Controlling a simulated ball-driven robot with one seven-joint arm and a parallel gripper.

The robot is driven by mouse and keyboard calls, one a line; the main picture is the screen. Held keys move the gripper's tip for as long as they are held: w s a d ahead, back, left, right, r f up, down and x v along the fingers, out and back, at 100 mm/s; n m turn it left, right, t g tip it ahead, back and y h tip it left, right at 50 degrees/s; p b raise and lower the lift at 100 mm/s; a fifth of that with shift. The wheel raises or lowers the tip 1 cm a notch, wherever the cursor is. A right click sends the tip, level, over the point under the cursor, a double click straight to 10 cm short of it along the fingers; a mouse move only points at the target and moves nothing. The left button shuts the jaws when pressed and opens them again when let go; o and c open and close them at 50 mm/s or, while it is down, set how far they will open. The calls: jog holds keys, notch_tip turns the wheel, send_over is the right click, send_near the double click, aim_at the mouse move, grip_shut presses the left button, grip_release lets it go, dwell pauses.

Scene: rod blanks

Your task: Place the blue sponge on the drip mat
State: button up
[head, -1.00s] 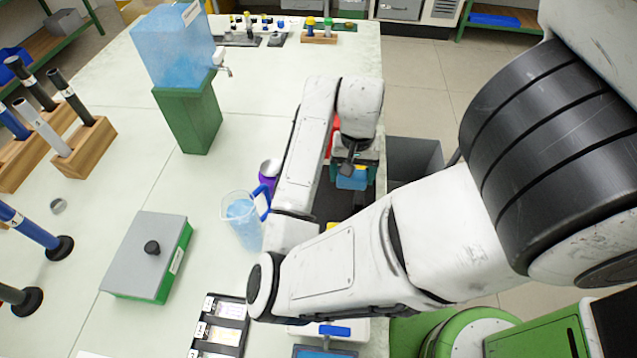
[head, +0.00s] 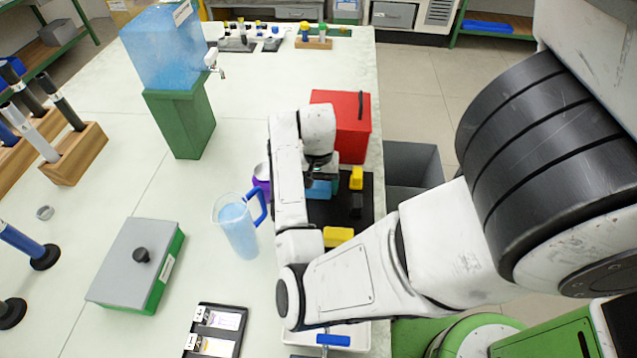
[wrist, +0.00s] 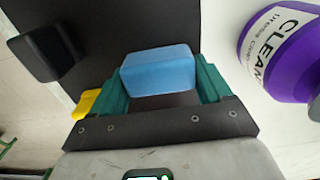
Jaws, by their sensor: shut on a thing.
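The blue sponge (wrist: 158,71) is held between the green fingers of my gripper (wrist: 162,88) in the wrist view. In the head view the sponge (head: 319,189) shows below the wrist of my arm, partly hidden by it. The drip mat looks to be the black mat (head: 366,208) near the table's right edge; it also shows in the wrist view (wrist: 98,22). The sponge and my gripper are over the left part of this mat. I cannot tell whether the sponge touches the mat.
A black block (head: 356,205) and yellow things (head: 356,178) (head: 338,236) are on or by the mat. A red box (head: 345,120) stands behind. A purple bottle (wrist: 285,50) and a blue-handled jug (head: 238,225) stand left of the mat.

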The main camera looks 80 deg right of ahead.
aim_at(318, 183)
jog(key=shift+f, duration=0.15)
jog(key=o, duration=0.9)
jog(key=shift+o, duration=0.2)
notch_tip(318, 183, up, 12)
jog(key=p, duration=0.2)
jog(key=shift+r+p, duration=0.2)
jog(key=shift+p, duration=0.1)
